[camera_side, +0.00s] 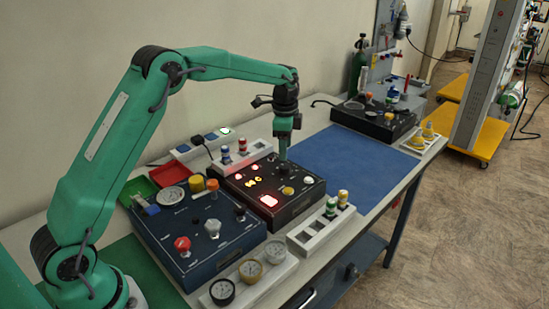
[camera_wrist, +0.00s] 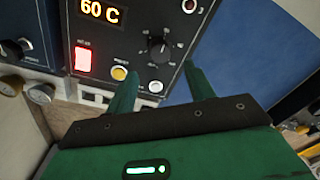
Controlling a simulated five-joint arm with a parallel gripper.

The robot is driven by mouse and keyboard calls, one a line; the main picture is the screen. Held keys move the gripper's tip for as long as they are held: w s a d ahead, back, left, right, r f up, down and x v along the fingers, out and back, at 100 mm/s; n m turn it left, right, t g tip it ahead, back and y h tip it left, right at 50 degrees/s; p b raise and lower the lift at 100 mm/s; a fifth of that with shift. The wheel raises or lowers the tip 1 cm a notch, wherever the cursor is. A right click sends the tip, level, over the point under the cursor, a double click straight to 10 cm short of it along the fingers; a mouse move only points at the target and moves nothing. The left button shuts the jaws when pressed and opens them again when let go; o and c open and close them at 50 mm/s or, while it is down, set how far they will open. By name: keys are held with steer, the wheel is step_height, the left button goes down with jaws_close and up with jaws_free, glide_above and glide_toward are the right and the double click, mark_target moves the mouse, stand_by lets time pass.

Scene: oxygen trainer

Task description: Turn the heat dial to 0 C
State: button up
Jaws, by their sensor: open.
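The heat dial (camera_wrist: 158,48) is a round black knob with a ring of pale marks, on a dark control box (camera_side: 297,208). In the wrist view the lit display (camera_wrist: 100,12) reads 60 C. My gripper (camera_wrist: 161,67) is open, with its two green fingers apart and nothing between them. The dial lies just beyond the fingertips, between them in the picture; I see no contact. In the side view my gripper (camera_side: 283,156) points down over the box's back part, and the dial is hard to make out there.
Close to the dial are a lit red switch (camera_wrist: 82,58), a yellow button (camera_wrist: 120,73) and a white button (camera_wrist: 156,87). A blue box (camera_side: 165,250) with knobs stands to the left. A blue mat (camera_side: 360,160) to the right is clear.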

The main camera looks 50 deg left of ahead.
mark_target(285, 166)
steer(key=shift+w+a+f, duration=0.1)
steer(key=shift+f, duration=3.05)
steer(key=shift+c, duration=0.2)
steer(key=c, duration=0.9)
